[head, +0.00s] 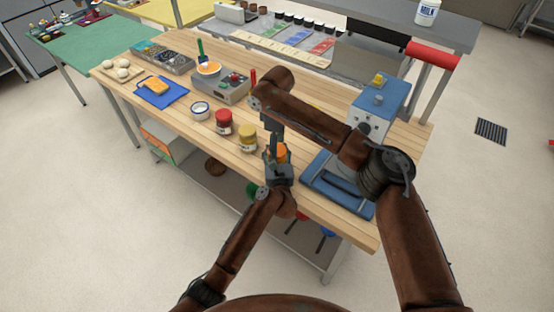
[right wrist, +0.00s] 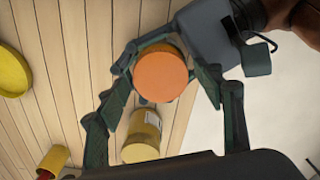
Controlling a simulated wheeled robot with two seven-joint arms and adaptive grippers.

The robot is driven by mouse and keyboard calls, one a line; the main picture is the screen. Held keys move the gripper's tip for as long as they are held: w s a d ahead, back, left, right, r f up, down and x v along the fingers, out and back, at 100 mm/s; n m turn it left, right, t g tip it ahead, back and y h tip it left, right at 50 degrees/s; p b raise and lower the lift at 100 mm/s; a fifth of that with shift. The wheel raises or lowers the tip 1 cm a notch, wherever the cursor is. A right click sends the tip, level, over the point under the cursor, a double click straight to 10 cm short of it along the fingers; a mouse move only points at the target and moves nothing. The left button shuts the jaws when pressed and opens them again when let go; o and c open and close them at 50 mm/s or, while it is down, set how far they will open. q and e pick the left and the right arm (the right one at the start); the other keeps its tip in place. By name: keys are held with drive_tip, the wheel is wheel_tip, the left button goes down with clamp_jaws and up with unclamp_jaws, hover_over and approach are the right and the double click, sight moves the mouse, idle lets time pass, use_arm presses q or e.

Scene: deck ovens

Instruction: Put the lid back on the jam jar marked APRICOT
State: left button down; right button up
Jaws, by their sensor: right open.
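An orange jar (head: 278,152) stands near the table's front edge, partly hidden by my grippers. In the right wrist view its round top is a flat orange disc (right wrist: 160,74); this looks like a lid, but I cannot tell how it is seated. No label on it is readable. My left gripper (head: 277,160) reaches in from the front with its fingers around the jar's side, and its dark body also shows in the right wrist view (right wrist: 210,38). My right gripper (right wrist: 166,72) points down from above, open, its fingertips apart on either side of the orange disc.
A yellow-lidded jar (head: 247,138) and a red-lidded jar (head: 223,121) stand left of the orange jar. A white cup (head: 200,110) is farther left. A blue machine (head: 378,105) with a blue base (head: 322,185) stands close on the right.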

use_arm(q)
drive_tip(key=shift+r, duration=0.15)
use_arm(e)
drive_tip(key=shift+c, duration=0.4)
drive_tip(key=c, duration=1.1)
drive_tip(key=shift+m, duration=0.6)
drive_tip(key=o, duration=1.3)
drive_tip(key=shift+o, duration=0.2)
drive_tip(key=shift+r, duration=0.1)
wheel_tip(320, 180, up, 12)
use_arm(q)
drive_tip(key=c, duration=0.9)
unclamp_jaws()
drive_tip(key=shift+c, duration=0.2)
